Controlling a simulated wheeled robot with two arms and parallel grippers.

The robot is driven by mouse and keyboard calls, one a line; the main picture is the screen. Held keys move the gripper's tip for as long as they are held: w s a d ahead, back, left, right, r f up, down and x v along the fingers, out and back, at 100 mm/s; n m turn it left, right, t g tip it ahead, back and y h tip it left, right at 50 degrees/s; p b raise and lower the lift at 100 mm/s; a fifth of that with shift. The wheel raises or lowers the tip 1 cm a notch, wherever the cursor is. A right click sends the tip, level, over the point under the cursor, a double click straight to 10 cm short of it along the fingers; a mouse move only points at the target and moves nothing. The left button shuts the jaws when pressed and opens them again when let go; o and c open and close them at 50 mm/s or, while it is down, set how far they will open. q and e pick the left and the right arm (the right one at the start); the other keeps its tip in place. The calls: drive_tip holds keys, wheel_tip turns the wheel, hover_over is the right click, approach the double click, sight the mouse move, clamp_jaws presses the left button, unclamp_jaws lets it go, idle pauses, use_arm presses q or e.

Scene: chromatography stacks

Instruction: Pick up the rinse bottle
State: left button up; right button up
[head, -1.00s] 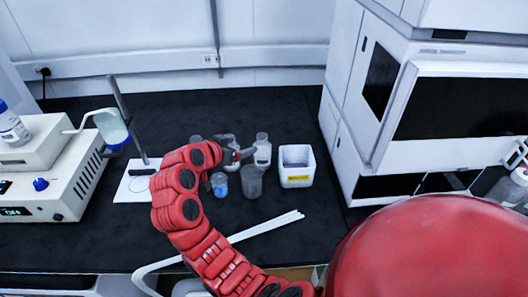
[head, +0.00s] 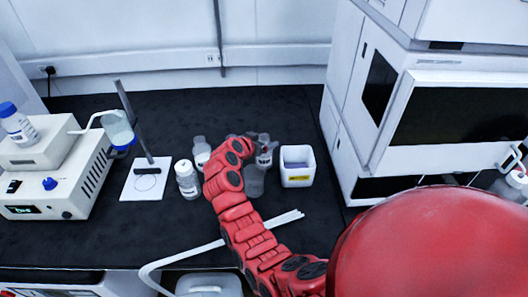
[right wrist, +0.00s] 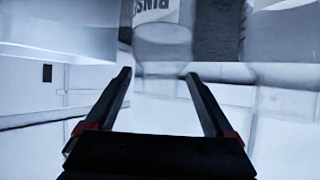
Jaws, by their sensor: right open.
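The rinse bottle shows in the right wrist view (right wrist: 163,35) as a clear bottle with a label partly reading "RINS", upside down. It stands just beyond and between my right fingertips. My right gripper (right wrist: 158,74) is open, with nothing between the fingers. In the head view a small clear bottle (head: 265,159) stands left of the white bin, partly hidden by the dark right gripper (head: 262,147); it seems to be the same bottle. I cannot tell whether the fingers touch it. My left gripper is out of view.
A grey beaker (head: 254,182) stands close in front, partly behind my arm. The white bin (head: 297,180) is just right. Two bottles, one near (head: 187,182) and one farther back (head: 201,153), stand left of my arm. A large instrument (head: 345,130) bounds the right.

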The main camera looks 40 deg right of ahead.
drive_tip(key=shift+w+d+f, duration=0.1)
drive_tip(key=shift+d+f, duration=0.1)
clamp_jaws()
idle(0.4)
